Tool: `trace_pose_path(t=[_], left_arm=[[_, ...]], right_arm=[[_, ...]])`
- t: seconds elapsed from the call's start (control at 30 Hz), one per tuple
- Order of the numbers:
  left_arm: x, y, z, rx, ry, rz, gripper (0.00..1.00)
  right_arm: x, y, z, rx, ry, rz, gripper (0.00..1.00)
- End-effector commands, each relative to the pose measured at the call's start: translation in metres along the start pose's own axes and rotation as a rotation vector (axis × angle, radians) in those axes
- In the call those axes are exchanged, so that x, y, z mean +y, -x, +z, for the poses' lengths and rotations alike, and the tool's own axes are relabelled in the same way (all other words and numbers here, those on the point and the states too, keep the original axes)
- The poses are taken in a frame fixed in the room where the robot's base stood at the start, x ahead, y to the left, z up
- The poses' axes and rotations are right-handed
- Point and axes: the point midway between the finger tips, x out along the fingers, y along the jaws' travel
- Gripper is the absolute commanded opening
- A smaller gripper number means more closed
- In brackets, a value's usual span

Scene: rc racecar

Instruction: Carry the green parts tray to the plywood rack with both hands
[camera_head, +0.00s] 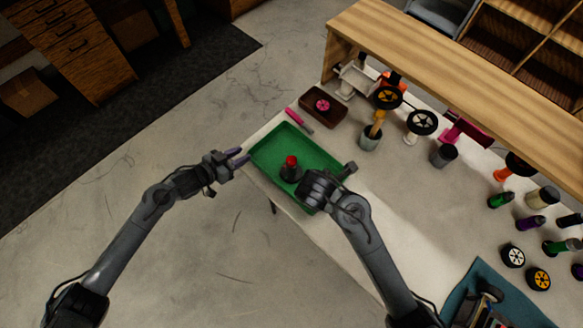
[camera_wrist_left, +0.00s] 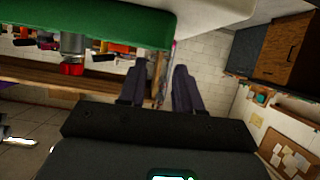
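The green parts tray (camera_head: 271,145) lies on the pale worktable at its left edge, with a dark, red-topped part (camera_head: 290,168) standing in it. The tray also shows in the left wrist view (camera_wrist_left: 110,22). My left gripper (camera_head: 238,158) is just left of the tray's left side; its two purple fingers are apart with nothing between them, as the left wrist view (camera_wrist_left: 160,85) also shows. My right gripper (camera_head: 318,188) is over the tray's lower right end; its fingers are hidden, and contact is unclear. A light wooden rack (camera_head: 440,68), apparently the plywood rack, is at upper right.
A brown box (camera_head: 323,106) and a pink-handled tool (camera_head: 297,120) lie just beyond the tray. Wheels, cups and bottles crowd the table's right side. A teal mat (camera_head: 510,296) lies at lower right. Open floor is left of the table.

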Motion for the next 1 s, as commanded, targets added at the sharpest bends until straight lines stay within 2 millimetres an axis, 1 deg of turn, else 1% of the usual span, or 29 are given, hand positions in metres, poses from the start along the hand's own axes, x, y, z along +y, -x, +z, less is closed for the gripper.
trace_pose_path(t=[0.03,0.1,0.2,0.43,0.57,0.67,0.77,1.0], left_arm=[[-0.006,-0.003,-0.004,0.009,-0.012,-0.006,0.34],[-0.009,-0.004,-0.011,0.018,-0.019,-0.009,0.34],[-0.011,-0.004,-0.015,0.023,-0.023,-0.011,0.34],[-0.010,-0.004,-0.015,0.023,-0.022,-0.011,0.34],[-0.011,-0.007,-0.015,0.023,-0.021,-0.011,0.34],[-0.010,-0.014,-0.015,0.024,-0.019,-0.011,0.34],[-0.010,-0.025,-0.016,0.024,-0.019,-0.011,0.34],[-0.011,-0.064,-0.018,0.025,-0.020,-0.011,0.34]], right_arm=[[0.004,0.000,0.005,-0.012,-0.005,0.011,0.34],[0.007,0.002,0.009,-0.020,-0.009,0.018,0.34],[0.008,0.004,0.012,-0.024,-0.012,0.021,0.34],[0.008,0.004,0.012,-0.023,-0.013,0.021,0.34],[0.008,0.001,0.012,-0.023,-0.013,0.021,0.34],[0.008,-0.006,0.012,-0.023,-0.013,0.020,0.34],[0.008,-0.017,0.012,-0.024,-0.011,0.018,0.34],[0.008,-0.055,0.013,-0.024,-0.012,0.017,0.34]])
